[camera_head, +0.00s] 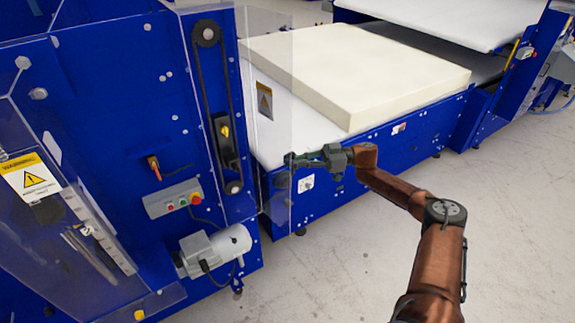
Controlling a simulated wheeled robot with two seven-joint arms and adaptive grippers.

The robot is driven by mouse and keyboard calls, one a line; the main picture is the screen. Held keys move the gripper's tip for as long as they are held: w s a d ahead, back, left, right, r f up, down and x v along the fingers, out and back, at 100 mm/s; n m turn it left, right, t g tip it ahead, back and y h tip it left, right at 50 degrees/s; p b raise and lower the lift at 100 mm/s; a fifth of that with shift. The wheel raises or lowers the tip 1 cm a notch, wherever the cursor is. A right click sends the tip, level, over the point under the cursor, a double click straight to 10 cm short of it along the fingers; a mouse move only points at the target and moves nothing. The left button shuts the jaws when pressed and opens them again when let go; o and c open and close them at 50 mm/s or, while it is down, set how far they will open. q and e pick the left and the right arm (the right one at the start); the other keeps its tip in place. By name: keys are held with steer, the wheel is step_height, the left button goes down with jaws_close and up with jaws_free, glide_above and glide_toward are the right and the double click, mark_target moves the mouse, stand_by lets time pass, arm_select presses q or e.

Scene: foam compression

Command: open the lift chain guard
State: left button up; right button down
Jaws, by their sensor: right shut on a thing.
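The lift chain guard (272,60) is a clear panel with a yellow warning label. It stands swung out from the blue machine, to the right of the chain. The lift chain (228,75) runs between an upper and a lower sprocket on the machine face and is uncovered. My right gripper (297,161) is shut on the guard at its right edge, below the label. The exact grip of the fingers is too small to see. My left gripper is not in view.
A thick cream foam block (355,70) lies on the conveyor bed behind the guard. Another clear guard (75,215) is at the left. The grey floor (345,265) at front is clear.

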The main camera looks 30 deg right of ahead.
steer(key=shift+w+d, duration=0.1)
steer(key=shift+d, duration=0.2)
steer(key=c, duration=2.3)
jaws_free()
steer(key=shift+d+r, duration=0.1)
steer(key=shift+c, duration=0.2)
steer(key=v, duration=1.2)
